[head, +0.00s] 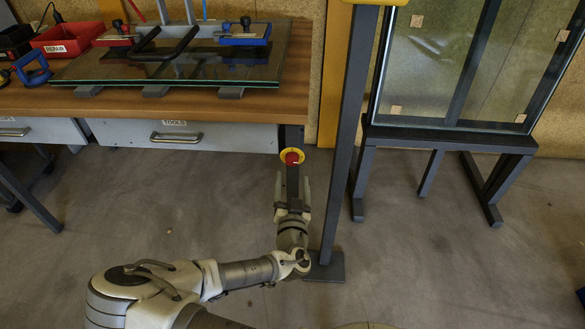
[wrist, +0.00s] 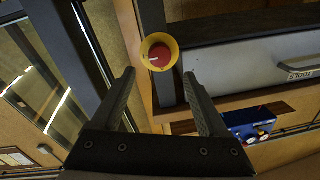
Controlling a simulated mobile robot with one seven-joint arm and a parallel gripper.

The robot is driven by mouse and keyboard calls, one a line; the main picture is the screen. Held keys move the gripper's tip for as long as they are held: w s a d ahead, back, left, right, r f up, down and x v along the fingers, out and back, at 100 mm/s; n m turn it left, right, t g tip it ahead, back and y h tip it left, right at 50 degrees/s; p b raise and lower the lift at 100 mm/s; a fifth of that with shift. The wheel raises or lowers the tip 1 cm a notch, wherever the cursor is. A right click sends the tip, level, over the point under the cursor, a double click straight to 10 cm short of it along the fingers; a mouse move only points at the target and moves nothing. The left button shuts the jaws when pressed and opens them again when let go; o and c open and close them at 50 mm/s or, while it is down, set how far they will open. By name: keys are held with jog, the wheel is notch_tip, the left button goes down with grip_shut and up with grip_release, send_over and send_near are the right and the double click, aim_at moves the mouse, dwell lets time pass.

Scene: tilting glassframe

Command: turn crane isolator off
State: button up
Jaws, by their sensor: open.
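The crane isolator is a red round knob on a yellow ring (head: 291,157), mounted on a dark upright at the workbench's right end. In the wrist view the isolator (wrist: 162,53) faces me, with a short white mark on the left of its red knob. My gripper (head: 292,178) is below the isolator in the head view, its two fingers apart and empty. In the wrist view my gripper (wrist: 158,75) points at the isolator, which appears centred just beyond the fingertips. I see no contact. Which setting the knob is in cannot be read.
The workbench (head: 230,105) has a grey drawer labelled TOOLS (head: 185,135) left of the isolator. A dark post (head: 345,140) stands close on the right of my gripper. A glass frame on a stand (head: 450,137) is farther right. The floor (head: 150,225) at left is clear.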

aim_at(292, 161)
jog(key=w+b, duration=0.1)
jog(key=w, duration=0.5)
jog(key=shift+w+a, duration=0.1)
jog(key=shift+w, duration=0.25)
grip_shut()
